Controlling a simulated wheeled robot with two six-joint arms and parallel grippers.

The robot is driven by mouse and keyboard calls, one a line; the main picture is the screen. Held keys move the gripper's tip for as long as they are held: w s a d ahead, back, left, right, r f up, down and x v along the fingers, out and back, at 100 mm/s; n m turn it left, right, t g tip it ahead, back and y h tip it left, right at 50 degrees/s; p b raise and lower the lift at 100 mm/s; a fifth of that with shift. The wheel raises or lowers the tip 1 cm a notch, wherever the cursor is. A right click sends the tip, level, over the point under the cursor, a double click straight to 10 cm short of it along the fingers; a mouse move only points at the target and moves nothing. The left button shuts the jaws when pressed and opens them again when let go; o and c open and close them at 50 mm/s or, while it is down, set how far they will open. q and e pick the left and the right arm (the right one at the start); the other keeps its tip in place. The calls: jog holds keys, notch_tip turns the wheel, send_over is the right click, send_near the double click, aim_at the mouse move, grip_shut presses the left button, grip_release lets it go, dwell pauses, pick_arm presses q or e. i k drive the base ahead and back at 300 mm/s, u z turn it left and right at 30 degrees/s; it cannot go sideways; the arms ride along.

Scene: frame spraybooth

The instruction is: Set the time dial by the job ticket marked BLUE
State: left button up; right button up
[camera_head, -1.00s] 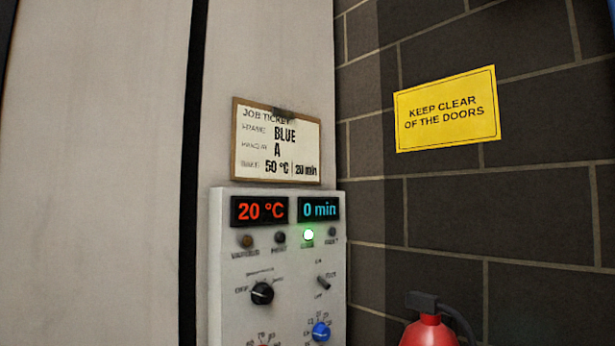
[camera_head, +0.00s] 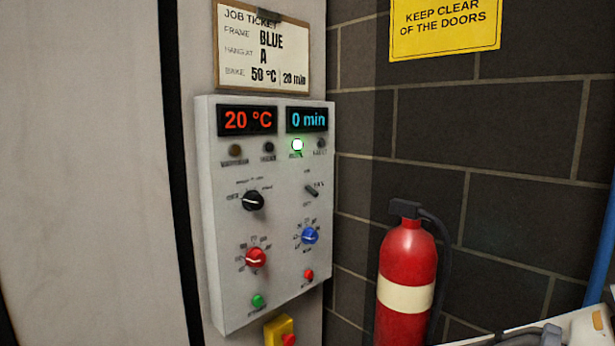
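The job ticket (camera_head: 262,48) hangs above the control panel and reads frame BLUE, hang at A, bake 50 °C, 20 min. The panel (camera_head: 222,190) has a red display (camera_head: 247,121) showing 20 °C and a cyan display (camera_head: 307,119) showing 0 min. A blue dial (camera_head: 310,236) sits at the right below the cyan display, with a scale around it too small to read. A red dial (camera_head: 256,258) sits to its left and a black knob (camera_head: 253,201) above that.
A toggle (camera_head: 312,190), a red button (camera_head: 308,275) and a green button (camera_head: 258,300) are on the panel. A yellow box with a red button (camera_head: 280,332) is below. A fire extinguisher (camera_head: 405,270) stands to the right.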

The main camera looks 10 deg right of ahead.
aim_at(309, 236)
jog(key=k, duration=0.6)
jog(key=u, duration=0.7)
jog(key=i, duration=1.2)
jog(key=z, duration=0.25)
